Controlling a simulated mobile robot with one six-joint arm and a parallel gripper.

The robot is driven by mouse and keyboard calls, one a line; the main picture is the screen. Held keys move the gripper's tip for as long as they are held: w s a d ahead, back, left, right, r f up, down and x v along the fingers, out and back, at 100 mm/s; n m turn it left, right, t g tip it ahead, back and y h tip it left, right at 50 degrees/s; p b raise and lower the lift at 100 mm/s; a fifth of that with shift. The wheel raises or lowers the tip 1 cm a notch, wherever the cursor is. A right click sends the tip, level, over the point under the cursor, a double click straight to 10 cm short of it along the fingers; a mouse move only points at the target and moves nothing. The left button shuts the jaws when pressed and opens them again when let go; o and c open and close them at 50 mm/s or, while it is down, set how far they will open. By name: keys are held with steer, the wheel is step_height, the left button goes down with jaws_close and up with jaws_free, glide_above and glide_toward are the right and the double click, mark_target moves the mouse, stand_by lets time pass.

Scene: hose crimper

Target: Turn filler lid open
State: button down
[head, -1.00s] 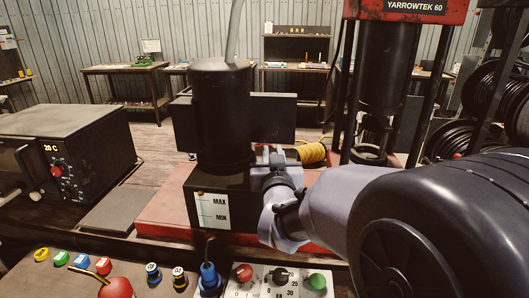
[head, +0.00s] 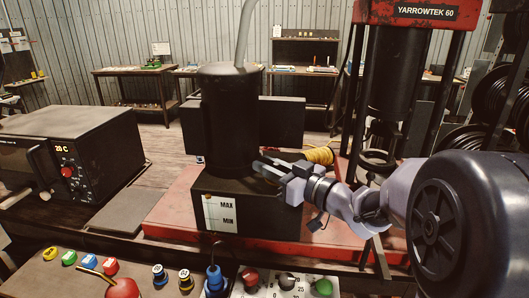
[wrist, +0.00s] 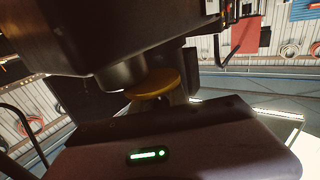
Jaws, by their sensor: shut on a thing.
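The filler lid (wrist: 155,82) shows in the wrist view as a yellow-orange disc beside the black motor cylinder. In the head view it is hidden behind my gripper. My gripper (head: 264,168) reaches in from the right, over the top of the black tank (head: 270,207) and close to the foot of the black cylinder (head: 228,120). Its jaws are shut on the filler lid.
A level gauge (head: 220,214) marked MAX and MIN is on the tank's front. The red base (head: 165,218) lies under the tank. The red press (head: 418,14) stands at the right. A black oven-like box (head: 80,140) is at the left. A control panel (head: 135,275) runs along the front.

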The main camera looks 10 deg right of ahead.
steer(key=n+g+y+p, duration=0.1)
steer(key=s+n+g+y+p, duration=0.1)
steer(key=p, duration=0.1)
steer(key=r+n+g+y+p, duration=0.1)
steer(key=shift+s+a, duration=0.2)
steer(key=shift+a, duration=0.05)
steer(key=n+g+p, duration=0.1)
steer(key=p, duration=0.1)
steer(key=s+g+y+p, duration=0.1)
steer(key=p, duration=0.1)
steer(key=n+g+y+p, duration=0.1)
steer(key=shift+s+a+n+g+p, duration=0.1)
steer(key=shift+s+n+g+p, duration=0.1)
steer(key=shift+n+g+p, duration=0.15)
steer(key=s+n+g+p, duration=0.1)
steer(key=g+p, duration=0.1)
steer(key=p, duration=0.1)
steer(key=n+g+y+p, duration=0.1)
steer(key=n+g+p, duration=0.1)
steer(key=p, duration=0.1)
steer(key=s+n+g+y+p, duration=0.1)
steer(key=g+p, duration=0.2)
steer(key=shift+s+f+n+p, duration=0.25)
steer(key=shift+s+f+p, duration=0.05)
steer(key=shift+f+p, duration=0.05)
steer(key=shift+d+f, duration=0.1)
steer(key=shift+d, duration=0.1)
steer(key=c, duration=1.3)
jaws_free()
steer(key=shift+s, duration=0.1)
